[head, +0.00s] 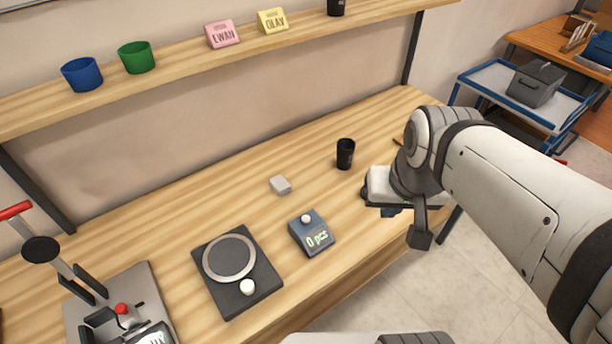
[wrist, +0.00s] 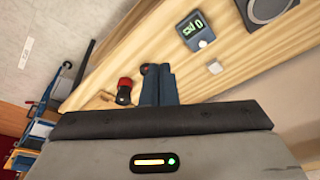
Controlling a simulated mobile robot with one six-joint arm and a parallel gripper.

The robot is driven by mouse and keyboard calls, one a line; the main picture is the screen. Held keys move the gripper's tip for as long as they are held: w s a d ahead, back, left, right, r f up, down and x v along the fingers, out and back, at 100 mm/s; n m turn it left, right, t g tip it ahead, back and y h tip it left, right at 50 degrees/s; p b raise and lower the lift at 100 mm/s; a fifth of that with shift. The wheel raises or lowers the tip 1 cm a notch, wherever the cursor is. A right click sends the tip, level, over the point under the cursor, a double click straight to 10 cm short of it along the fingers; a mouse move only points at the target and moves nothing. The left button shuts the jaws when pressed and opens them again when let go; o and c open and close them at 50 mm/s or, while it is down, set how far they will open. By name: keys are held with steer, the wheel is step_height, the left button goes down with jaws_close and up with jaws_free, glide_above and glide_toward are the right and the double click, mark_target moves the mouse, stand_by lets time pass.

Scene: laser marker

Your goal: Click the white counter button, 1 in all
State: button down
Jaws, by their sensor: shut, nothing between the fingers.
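The counter (head: 318,240) is a small dark blue-grey box on the table, its display reading "0 pcs". Its white round button (head: 306,218) sits on top at the back and looks unpressed. The counter also shows at the top of the wrist view (wrist: 195,31), with the button (wrist: 203,43) at its lower edge. My gripper (head: 388,211) is to the right of the counter, well apart from it, mostly hidden under my wrist in the head view. In the wrist view its blue fingers (wrist: 157,72) are together and empty.
A dark plate device (head: 262,281) with a ring and white knob is at left, beside a red-handled press (head: 40,250). A shelf (head: 180,70) runs above.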

steer(key=w+a+f+m+g+y+b, duration=0.2)
steer(key=w+a+f+m+y, duration=0.1)
steer(key=w+a+f+m, duration=0.4)
steer(key=m+t+y+b, duration=0.25)
steer(key=m+y, duration=0.25)
steer(key=m, duration=1.8)
glide_above(310, 220)
step_height(310, 220, down, 10)
steer(key=shift+f+g, duration=0.2)
steer(key=shift+g, duration=0.15)
steer(key=shift+s, duration=0.1)
step_height(310, 220, down, 8)
steer(key=b, duration=0.8)
steer(key=shift+f+b, duration=0.35)
steer(key=shift+f, duration=0.1)
steer(key=shift+f, duration=0.4)
